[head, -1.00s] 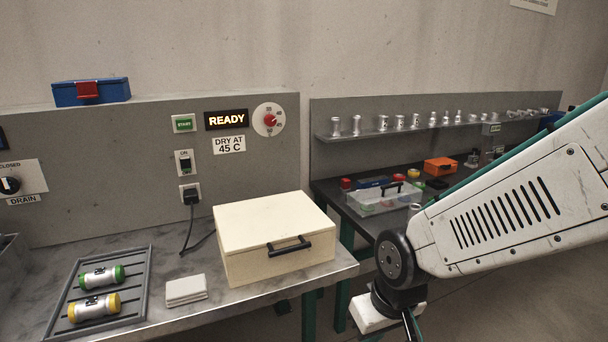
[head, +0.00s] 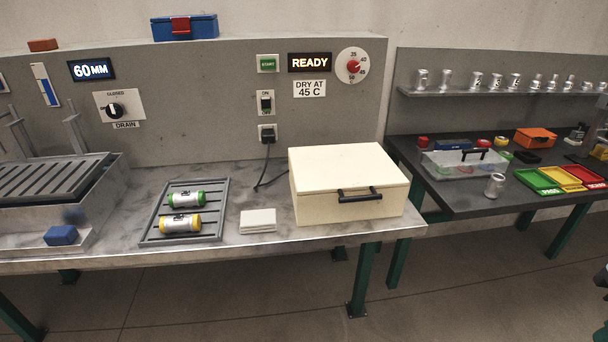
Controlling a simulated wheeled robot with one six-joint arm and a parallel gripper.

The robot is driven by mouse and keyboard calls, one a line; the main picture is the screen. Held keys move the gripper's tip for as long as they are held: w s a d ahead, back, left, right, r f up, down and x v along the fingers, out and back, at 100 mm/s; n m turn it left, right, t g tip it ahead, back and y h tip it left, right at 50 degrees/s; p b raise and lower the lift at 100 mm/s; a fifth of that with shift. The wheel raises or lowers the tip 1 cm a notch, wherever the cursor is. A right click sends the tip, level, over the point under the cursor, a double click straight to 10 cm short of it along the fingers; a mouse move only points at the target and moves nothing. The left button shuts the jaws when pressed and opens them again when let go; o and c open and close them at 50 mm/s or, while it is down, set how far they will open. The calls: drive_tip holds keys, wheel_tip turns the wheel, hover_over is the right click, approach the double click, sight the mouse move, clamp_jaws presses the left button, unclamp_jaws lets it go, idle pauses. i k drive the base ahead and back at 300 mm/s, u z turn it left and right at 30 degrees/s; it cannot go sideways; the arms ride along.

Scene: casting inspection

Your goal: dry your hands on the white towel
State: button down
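The white towel (head: 258,221) lies folded on the grey bench, near its front edge. It sits between the slatted grey tray (head: 221,207) on its left and the cream box (head: 346,208) on its right, apart from both. My gripper does not show in the head view; only a dark piece at the far right edge is visible, and I cannot tell what it is.
Two cylinders, one green-ended (head: 186,199) and one yellow-ended (head: 180,224), lie in the tray. A dark table (head: 460,205) stands right. Bare floor lies in front.

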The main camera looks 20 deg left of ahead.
sight(262, 220)
drive_tip(key=k, duration=0.55)
drive_tip(key=z, duration=0.35)
drive_tip(key=i, duration=1.5)
drive_tip(key=u, duration=1.2)
drive_tip(key=i, duration=0.5)
drive_tip(key=u, duration=0.6)
